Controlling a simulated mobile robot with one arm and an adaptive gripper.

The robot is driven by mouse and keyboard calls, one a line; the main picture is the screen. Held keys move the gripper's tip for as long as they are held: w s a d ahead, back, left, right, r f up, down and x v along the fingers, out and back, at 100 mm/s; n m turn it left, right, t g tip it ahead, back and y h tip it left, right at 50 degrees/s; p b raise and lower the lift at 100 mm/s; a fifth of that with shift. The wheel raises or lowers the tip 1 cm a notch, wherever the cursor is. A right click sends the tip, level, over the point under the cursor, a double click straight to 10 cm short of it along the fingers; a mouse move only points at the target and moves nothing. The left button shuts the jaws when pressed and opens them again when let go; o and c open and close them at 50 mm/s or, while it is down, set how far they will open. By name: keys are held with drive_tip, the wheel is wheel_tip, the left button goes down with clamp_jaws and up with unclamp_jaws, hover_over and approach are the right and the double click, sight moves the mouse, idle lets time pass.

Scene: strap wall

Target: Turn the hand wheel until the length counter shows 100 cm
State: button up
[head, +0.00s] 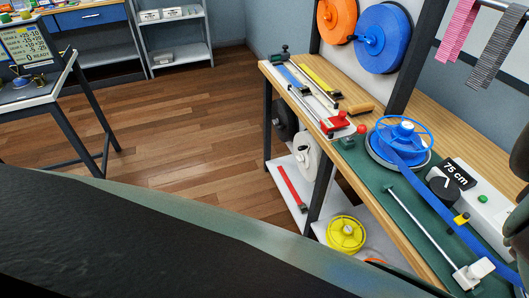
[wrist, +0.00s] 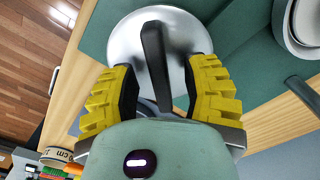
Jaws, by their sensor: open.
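The length counter (head: 457,173) on the bench reads 75 cm. A blue spoked wheel (head: 402,127) sits above a round reel at the bench's left side, and a blue strap (head: 440,205) runs from there along the green mat toward the right. In the wrist view my gripper (wrist: 163,65) is open, its yellow-backed fingers on either side of a dark upright bar (wrist: 154,60). The bar stands in front of a silver disc (wrist: 122,38). I cannot tell whether the fingers touch the bar, or whether this disc is the hand wheel.
A black knob (head: 443,188) and a green button (head: 483,198) are near the counter. A silver rod (head: 420,222) with a white block lies in front of the strap. A red-handled tool (head: 337,122) is on the left bench end. The wooden floor (head: 180,125) to the left is clear.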

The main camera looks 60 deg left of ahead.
drive_tip(key=shift+f, duration=0.25)
clamp_jaws()
idle(0.4)
